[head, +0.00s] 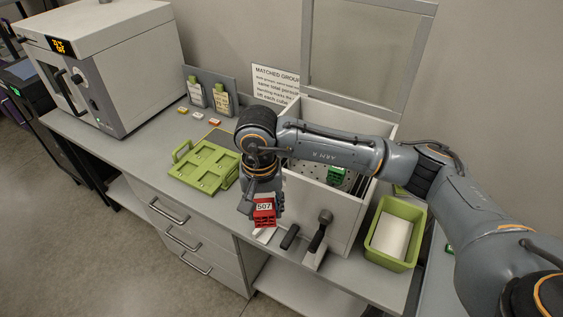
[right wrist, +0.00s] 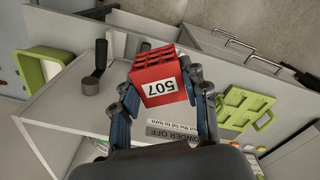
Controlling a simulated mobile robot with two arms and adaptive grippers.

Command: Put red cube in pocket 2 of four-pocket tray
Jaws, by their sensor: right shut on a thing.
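The red cube (head: 264,217), a lattice block with a white label reading 507, is held in my right gripper (head: 264,200) near the front edge of the bench. In the right wrist view the red cube (right wrist: 154,72) sits between both fingers, its label facing the camera. The light green four-pocket tray (head: 206,164) lies on the bench to the left of the gripper, apart from it. Its pockets look empty, and I cannot read their numbers. The tray (right wrist: 240,112) also shows at the right of the right wrist view. My left gripper is out of view.
A white open-topped box (head: 318,207) with a raised lid stands right of the gripper, with a green cube (head: 338,174) inside. A black-handled lever (head: 319,231) stands at its front. A green bin (head: 412,253) is farther right. A white oven (head: 108,75) stands left.

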